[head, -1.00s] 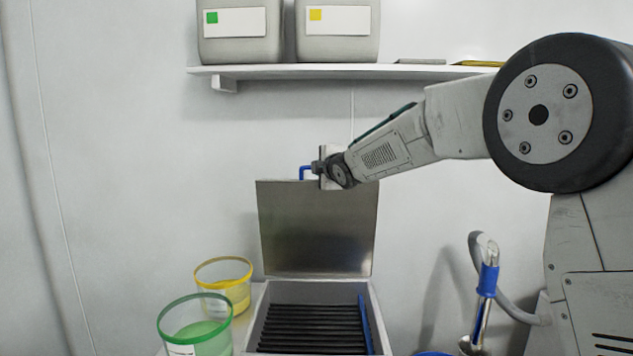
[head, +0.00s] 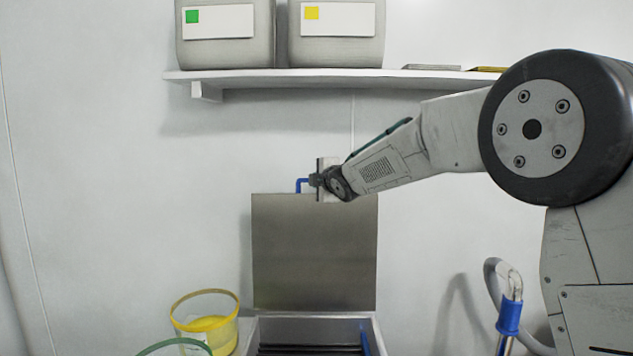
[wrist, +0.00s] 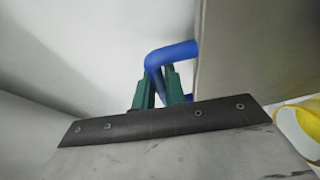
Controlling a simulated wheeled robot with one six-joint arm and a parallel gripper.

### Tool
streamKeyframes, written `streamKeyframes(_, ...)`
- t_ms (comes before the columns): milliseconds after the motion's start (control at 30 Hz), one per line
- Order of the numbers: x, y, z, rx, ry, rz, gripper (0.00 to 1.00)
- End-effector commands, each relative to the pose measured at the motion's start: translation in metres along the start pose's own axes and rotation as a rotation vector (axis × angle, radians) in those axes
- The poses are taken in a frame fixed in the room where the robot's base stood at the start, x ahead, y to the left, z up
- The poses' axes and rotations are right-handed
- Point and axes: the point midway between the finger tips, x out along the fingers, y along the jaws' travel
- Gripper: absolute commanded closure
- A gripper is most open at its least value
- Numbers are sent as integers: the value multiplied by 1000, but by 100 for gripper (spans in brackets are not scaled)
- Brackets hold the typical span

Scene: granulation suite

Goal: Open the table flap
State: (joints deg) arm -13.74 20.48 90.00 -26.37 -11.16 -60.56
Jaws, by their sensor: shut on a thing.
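The table flap (head: 314,255) is a flat grey metal panel standing about upright at the back of an open box-like table (head: 252,338). In the wrist view the flap (wrist: 238,55) is at the right. A blue handle (head: 301,184) sits at the flap's top edge; the blue bar (wrist: 172,54) is large in the wrist view. My gripper (head: 316,181) is at the handle. In the wrist view its green fingers (wrist: 160,84) are shut on the blue bar. Part of the handle is hidden behind my gripper.
A yellow-rimmed tub (head: 206,316) and a green-rimmed tub (head: 175,347) stand left of the table. A shelf (head: 320,78) with two grey containers runs above. A blue-banded hose wand (head: 509,315) stands at the right. Black slats (head: 310,350) show inside the table.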

Motion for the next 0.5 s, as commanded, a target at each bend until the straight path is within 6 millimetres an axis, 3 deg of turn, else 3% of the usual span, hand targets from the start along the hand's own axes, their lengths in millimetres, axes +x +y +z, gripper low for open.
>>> streamKeyframes(67,0,-1,0,0,-1,-2,100)
streamKeyframes(100,0,-1,0,0,-1,-2,85)
streamKeyframes(167,0,-1,0,0,-1,-2,68)
streamKeyframes(200,0,-1,0,0,-1,-2,66)
streamKeyframes(500,-3,0,2,0,-2,-1,66)
